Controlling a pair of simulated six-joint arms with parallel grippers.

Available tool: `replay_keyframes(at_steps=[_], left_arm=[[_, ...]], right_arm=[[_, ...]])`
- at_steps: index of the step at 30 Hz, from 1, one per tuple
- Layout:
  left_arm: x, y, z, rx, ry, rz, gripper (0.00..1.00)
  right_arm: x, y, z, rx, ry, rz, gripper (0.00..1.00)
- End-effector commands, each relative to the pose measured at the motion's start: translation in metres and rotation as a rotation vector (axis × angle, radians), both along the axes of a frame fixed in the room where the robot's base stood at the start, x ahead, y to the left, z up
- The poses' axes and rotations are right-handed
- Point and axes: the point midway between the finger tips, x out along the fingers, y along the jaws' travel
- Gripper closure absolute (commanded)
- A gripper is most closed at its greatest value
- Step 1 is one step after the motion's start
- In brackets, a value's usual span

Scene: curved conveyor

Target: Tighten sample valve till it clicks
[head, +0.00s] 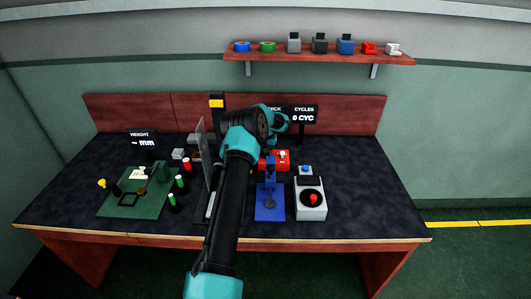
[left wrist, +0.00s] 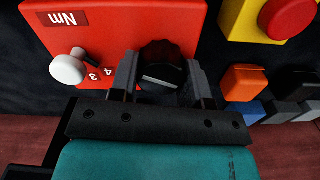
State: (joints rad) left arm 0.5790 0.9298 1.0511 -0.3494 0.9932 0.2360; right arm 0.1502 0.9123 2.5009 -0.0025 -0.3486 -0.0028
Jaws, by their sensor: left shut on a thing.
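A red box (left wrist: 110,35) marked "Nm" with the digits 3 and 4 fills the upper left of the left wrist view; a white knob (left wrist: 67,69) sticks out of it. It also shows in the head view (head: 268,162), partly behind my arm. My left gripper (left wrist: 163,82) is shut on a dark knob (left wrist: 161,55) at the red box's edge, one finger on each side. This knob looks like the sample valve; its lower part is hidden between the fingers. In the head view my left wrist hides the fingertips. My right gripper is not in view.
A display (head: 304,114) reads "0 CYC"; the one beside it is partly covered by my wrist. A blue press-like stand (head: 270,214) and a grey joystick box (head: 311,212) stand in front. A green board (head: 135,207) lies left. The table's right side is clear.

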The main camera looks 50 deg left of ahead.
Motion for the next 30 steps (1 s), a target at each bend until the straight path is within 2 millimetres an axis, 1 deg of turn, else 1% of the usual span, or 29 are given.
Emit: replay_keyframes(at_steps=[3, 6, 15, 16, 18, 23, 30], left_arm=[[0.0005, 0.0001, 0.0006, 0.001, -0.002, -0.072, 0.8], [0.0006, 0.0002, 0.0007, 0.002, -0.001, -0.104, 0.8], [0.0007, 0.0003, 0.0009, 0.003, -0.002, -0.111, 0.8], [0.0007, 0.0003, 0.0009, 0.003, -0.002, -0.111, 0.54], [0.0007, 0.0002, 0.0008, 0.003, -0.002, -0.11, 0.47], [0.0005, 0.0, 0.0005, 0.001, -0.002, -0.11, 0.32], [0.0004, -0.0001, 0.0005, 0.001, -0.001, -0.11, 0.31]], right_arm=[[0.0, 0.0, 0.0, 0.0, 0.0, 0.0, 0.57], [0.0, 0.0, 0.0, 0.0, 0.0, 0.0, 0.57], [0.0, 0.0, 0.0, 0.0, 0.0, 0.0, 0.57], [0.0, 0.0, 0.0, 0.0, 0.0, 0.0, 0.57], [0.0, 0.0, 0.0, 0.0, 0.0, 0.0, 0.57], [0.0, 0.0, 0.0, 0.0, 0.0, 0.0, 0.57], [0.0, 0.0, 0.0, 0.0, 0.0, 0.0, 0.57]])
